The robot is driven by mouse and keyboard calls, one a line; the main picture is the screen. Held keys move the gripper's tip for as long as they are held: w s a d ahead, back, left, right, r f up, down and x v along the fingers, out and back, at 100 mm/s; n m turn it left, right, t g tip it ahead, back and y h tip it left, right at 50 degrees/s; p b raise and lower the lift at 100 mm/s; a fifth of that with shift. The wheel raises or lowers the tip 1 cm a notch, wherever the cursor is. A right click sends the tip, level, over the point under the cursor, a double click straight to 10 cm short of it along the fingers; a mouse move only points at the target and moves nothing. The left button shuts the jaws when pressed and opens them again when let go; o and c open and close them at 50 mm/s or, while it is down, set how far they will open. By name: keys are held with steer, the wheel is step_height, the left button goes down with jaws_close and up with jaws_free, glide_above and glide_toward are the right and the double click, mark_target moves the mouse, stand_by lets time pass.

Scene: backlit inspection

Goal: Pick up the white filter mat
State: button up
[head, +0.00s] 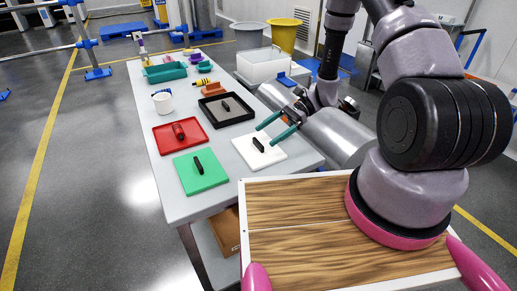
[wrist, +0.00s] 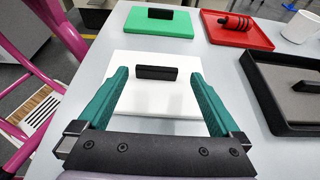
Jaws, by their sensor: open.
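The white filter mat (head: 272,156) lies flat on the table near its right front side. A small black block-like piece (head: 258,145) sits on it, upright on the mat's middle. My gripper (head: 277,129) has green fingers spread apart and is above the mat's far edge in the head view. In the wrist view, the white mat (wrist: 152,98) lies ahead between and beyond the open fingers of my gripper (wrist: 160,84). The black piece (wrist: 156,72) shows between the fingertips, with nothing held.
A green mat (head: 200,182), a red tray (head: 166,139) and a black-rimmed tray (head: 212,114) lie nearby, each with a dark or red piece on it. A white mug (head: 163,103) and teal bin (head: 166,72) stand farther back. Bare grey table (head: 217,160) lies between the mats.

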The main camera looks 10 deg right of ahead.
mark_target(258, 142)
steer(key=x, duration=0.5)
steer(key=shift+s+f, duration=0.2)
steer(key=shift+f, duration=0.05)
steer(key=c, duration=1.2)
steer(key=shift+r, duration=0.1)
steer(key=shift+c, duration=0.2)
